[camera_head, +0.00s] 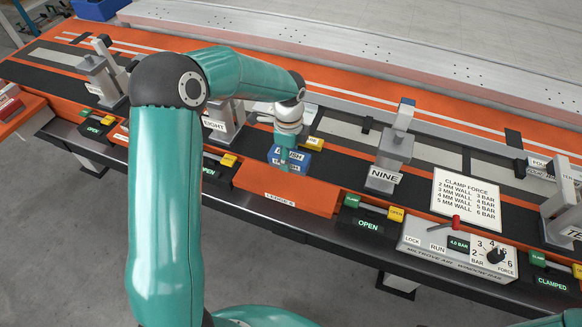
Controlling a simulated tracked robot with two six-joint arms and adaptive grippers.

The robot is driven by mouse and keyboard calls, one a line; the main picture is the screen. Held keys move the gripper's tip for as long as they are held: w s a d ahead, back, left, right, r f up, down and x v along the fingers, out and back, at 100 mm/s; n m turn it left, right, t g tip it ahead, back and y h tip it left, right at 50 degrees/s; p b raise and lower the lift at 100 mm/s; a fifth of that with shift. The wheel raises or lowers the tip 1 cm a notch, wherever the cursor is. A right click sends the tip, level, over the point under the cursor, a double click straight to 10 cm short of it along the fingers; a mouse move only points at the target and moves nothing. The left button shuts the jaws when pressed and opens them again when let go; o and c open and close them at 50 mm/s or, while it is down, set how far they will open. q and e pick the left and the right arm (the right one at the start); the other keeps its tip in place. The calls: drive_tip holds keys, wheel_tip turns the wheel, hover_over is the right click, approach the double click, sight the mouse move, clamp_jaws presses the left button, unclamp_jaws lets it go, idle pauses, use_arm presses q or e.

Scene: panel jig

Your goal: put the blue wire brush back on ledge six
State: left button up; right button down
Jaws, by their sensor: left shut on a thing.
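The blue wire brush (298,158) is a blue block with partly covered white lettering, in the middle of the head view. My left gripper (285,160) comes down over it from above and is shut on it. The orange ledge (285,196) is just below and in front of the brush in the picture; the small label on its front edge seems to read LEDGE 6. I cannot tell whether the brush touches the ledge or is held above it. My right gripper is not in view.
A grey clamp marked NINE (391,158) stands right of the ledge, and one marked EIGHT (222,122) stands behind my left arm. A control box (455,249) with a red lever and black knob is at the front right. A clamp force card (467,199) lies behind it.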

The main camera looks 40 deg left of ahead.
use_arm(q)
drive_tip(key=shift+f, duration=2.5)
drive_tip(key=shift+f, duration=0.2)
drive_tip(key=o, duration=1.1)
drive_tip(key=shift+r, duration=0.1)
drive_tip(key=shift+r, duration=0.1)
wheel_tip(320, 180, up, 12)
